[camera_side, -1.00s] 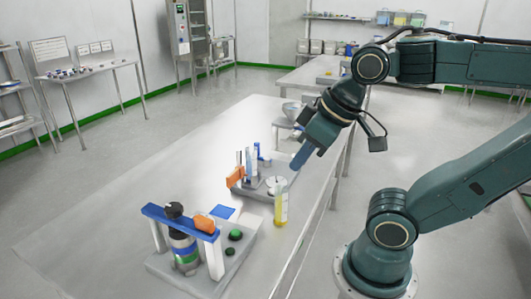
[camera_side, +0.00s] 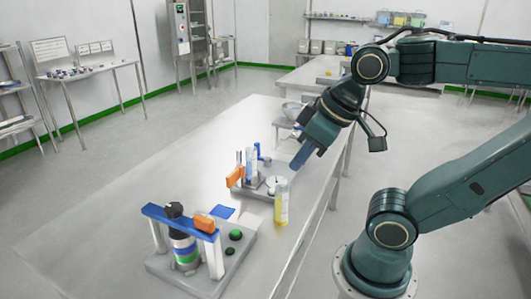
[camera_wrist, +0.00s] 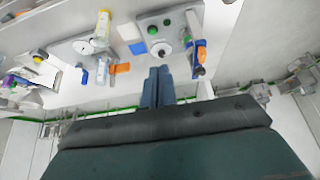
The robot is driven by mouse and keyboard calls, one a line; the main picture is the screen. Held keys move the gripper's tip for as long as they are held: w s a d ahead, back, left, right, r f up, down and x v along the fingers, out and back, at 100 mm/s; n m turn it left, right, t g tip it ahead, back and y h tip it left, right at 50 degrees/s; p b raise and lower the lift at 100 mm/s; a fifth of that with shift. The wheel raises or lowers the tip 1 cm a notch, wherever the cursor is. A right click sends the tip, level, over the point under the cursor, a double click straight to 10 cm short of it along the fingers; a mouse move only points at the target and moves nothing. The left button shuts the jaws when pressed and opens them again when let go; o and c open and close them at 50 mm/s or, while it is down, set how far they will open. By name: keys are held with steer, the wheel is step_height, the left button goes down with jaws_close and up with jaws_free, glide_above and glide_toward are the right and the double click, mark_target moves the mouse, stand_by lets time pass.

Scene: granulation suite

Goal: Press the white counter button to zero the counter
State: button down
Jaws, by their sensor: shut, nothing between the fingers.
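My gripper (camera_side: 296,166) is shut and empty. It points down and left above the table (camera_side: 110,220), beside the rear grey station. It also shows at the lower middle of the wrist view (camera_wrist: 158,72). On the rear station a white round piece (camera_side: 273,184) sits below and left of the fingertips, with a gap between them. In the wrist view a white disc with a dark centre (camera_wrist: 161,49) lies just past the fingertips. I cannot tell for certain which white piece is the counter button.
A vial with yellow liquid (camera_side: 281,204) stands close by the rear station. An orange clamp (camera_side: 235,177) and a blue-topped upright stand on its left side. The front station has a blue bridge (camera_side: 180,219) and green knobs (camera_side: 235,235). The left table area is clear.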

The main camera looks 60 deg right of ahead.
steer(key=shift+w, duration=0.1)
steer(key=m+t+h, duration=0.1)
steer(key=m+h, duration=0.2)
steer(key=m, duration=1.1)
glide_above(273, 191)
step_height(273, 191, down, 17)
steer(key=shift+d+r, duration=0.2)
steer(key=shift+d, duration=0.05)
steer(key=shift+f, duration=0.1)
steer(key=shift+f, duration=4.3)
